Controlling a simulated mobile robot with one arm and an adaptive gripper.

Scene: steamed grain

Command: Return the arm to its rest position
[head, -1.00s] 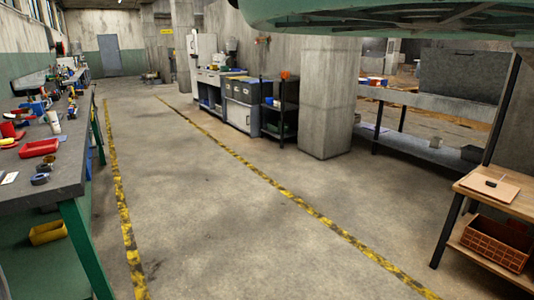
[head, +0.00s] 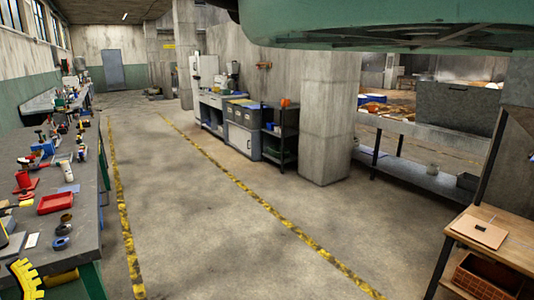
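My gripper and arm cannot be identified in the head view, the only view given. Whether the gripper holds anything is not shown. A large green curved body (head: 400,25) with a dark underside fills the top right, close to the camera. I cannot tell what it belongs to.
A grey workbench (head: 88,235) with a red tray (head: 55,203) and tools runs along the left. A yellow toothed thing (head: 27,279) is at lower left. A wooden shelf (head: 505,251) stands at right, a concrete pillar (head: 328,120) beyond. The floor (head: 200,220) between is clear.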

